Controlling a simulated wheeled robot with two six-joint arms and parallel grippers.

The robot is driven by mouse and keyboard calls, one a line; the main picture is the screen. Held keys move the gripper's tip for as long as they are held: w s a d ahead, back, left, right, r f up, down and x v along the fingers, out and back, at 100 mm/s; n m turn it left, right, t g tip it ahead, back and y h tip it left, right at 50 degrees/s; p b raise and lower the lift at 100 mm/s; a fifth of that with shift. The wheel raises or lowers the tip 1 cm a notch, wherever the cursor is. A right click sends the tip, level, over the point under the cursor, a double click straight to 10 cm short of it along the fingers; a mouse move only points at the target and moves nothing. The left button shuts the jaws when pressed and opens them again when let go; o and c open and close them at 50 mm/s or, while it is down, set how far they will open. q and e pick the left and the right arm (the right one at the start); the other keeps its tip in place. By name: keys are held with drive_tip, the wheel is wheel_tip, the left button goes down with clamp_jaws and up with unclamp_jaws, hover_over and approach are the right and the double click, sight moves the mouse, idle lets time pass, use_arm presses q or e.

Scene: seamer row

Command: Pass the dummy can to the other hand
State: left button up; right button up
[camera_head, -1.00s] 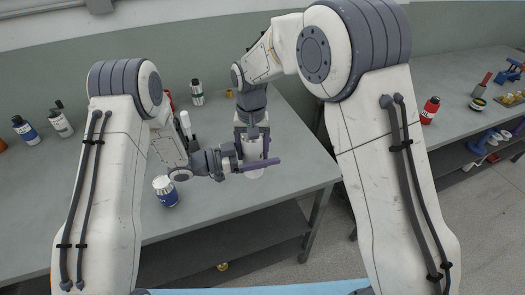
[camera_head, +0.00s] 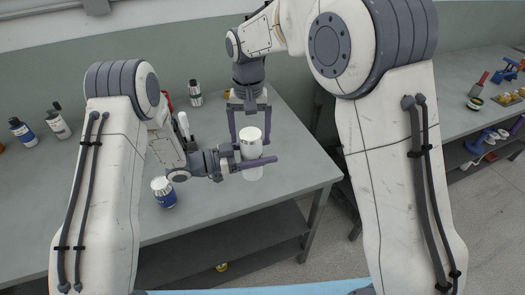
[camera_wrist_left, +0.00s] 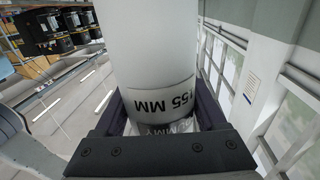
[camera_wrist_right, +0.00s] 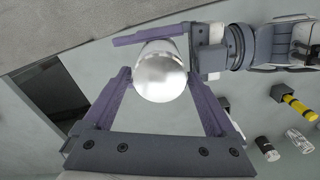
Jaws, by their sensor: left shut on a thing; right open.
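The dummy can (camera_head: 251,146) is a white cylinder with a silvery end, held upright above the bench near its front right corner. My left gripper (camera_head: 252,164) reaches in from the left and is shut on the can's lower part. The left wrist view shows the can (camera_wrist_left: 150,50) close up between the fingers, with lettering ending in "55 MM". My right gripper (camera_head: 250,136) is above, pointing down and open, its fingers on either side of the can's top. In the right wrist view the can's shiny round end (camera_wrist_right: 161,78) lies between the spread fingers, apart from both.
The grey bench (camera_head: 225,225) has a free front strip. A blue-and-white can (camera_head: 163,191) stands left of the held can. Several bottles (camera_head: 22,130) stand at the back left, and another bottle (camera_head: 195,92) stands behind. A second bench (camera_head: 470,75) is at the right.

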wheel_tip(320, 180, up, 5)
drive_tip(key=shift+r, duration=0.1)
drive_tip(key=shift+s+r, duration=0.15)
drive_tip(key=shift+s, duration=0.05)
drive_tip(key=s+d+f+n, duration=0.1)
drive_tip(key=s+f+n, duration=0.1)
drive_tip(key=s, duration=0.7)
drive_tip(key=s+d+f+n, duration=0.2)
drive_tip(key=s+n, duration=0.1)
drive_tip(key=s, duration=0.7)
drive_tip(key=s+d+f+n+y, duration=0.1)
drive_tip(key=s+f+n, duration=0.1)
drive_tip(key=s, duration=0.7)
drive_tip(key=shift+s+d+n, duration=0.15)
drive_tip(key=shift+d+n, duration=0.15)
drive_tip(key=shift+n, duration=0.2)
